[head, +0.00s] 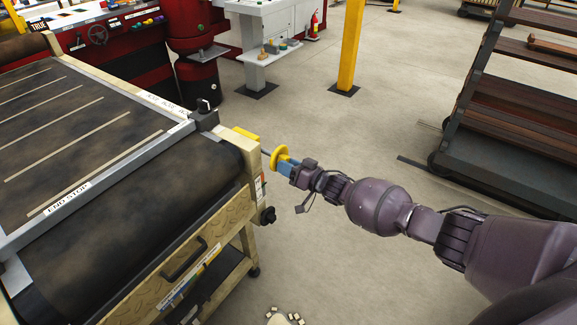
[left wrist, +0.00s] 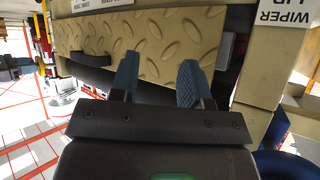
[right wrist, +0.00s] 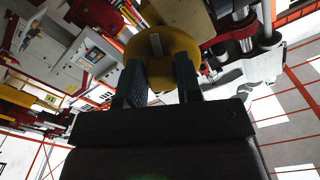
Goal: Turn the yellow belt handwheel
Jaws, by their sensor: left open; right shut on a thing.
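The yellow belt handwheel (head: 280,158) is at the right side of the conveyor's near end in the head view. My right gripper (head: 288,166) reaches it from the right, with its blue fingers at the wheel. In the right wrist view the handwheel (right wrist: 162,52) is a yellow disc with a grey bar on its face, and the fingers (right wrist: 160,75) are shut on it. My left gripper (left wrist: 157,80) is open and empty in the left wrist view, in front of a tan diamond-plate panel (left wrist: 150,42). The left gripper does not show in the head view.
The conveyor belt (head: 75,125) with a grey END STOP bar (head: 100,180) fills the left. A black knob (head: 267,215) and a black handle (head: 184,260) are on its frame. A dark rack (head: 510,120) stands at right. A yellow post (head: 350,50) stands behind.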

